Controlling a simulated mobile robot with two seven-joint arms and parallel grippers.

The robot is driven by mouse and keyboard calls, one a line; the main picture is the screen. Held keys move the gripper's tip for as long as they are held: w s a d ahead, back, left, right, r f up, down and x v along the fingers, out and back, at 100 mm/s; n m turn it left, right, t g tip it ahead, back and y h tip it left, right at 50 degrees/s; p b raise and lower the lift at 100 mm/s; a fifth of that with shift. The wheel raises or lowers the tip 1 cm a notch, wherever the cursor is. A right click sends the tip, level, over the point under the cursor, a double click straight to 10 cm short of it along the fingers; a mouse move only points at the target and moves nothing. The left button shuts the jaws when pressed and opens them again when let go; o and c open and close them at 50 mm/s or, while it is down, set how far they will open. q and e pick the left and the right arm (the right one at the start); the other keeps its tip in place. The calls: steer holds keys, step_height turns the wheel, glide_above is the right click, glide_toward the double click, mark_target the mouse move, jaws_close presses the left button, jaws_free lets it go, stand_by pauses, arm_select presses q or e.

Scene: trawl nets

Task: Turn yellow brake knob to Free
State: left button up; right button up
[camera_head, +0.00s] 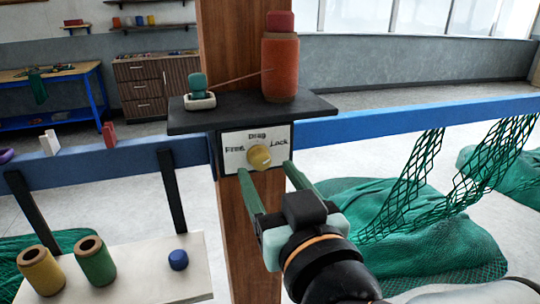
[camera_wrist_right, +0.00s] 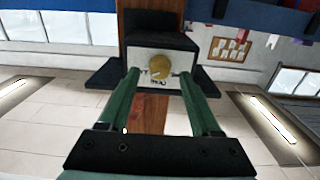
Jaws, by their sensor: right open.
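The yellow brake knob (camera_head: 259,157) sits on a white label plate (camera_head: 234,158) marked Free at left, Drag at top and Lock at right. The plate is fixed to the wooden post under a dark shelf. The knob also shows in the right wrist view (camera_wrist_right: 160,64), between and beyond the fingertips. Which mark the knob points to is too small to tell. My right gripper (camera_head: 268,178) is open and empty, its two green fingers reaching up toward the plate, just short of and below the knob. My left gripper is not in view.
The dark shelf (camera_head: 190,121) above the plate holds an orange twine spool (camera_head: 281,70) and a small teal item in a white dish (camera_head: 200,101). A blue rail (camera_head: 375,125) runs behind the post. Green netting (camera_head: 430,235) hangs at right. Yellow and green spools stand at lower left.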

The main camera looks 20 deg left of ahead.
mark_target(260, 159)
steer(key=shift+x, duration=1.2)
steer(key=shift+c, duration=0.2)
jaws_close()
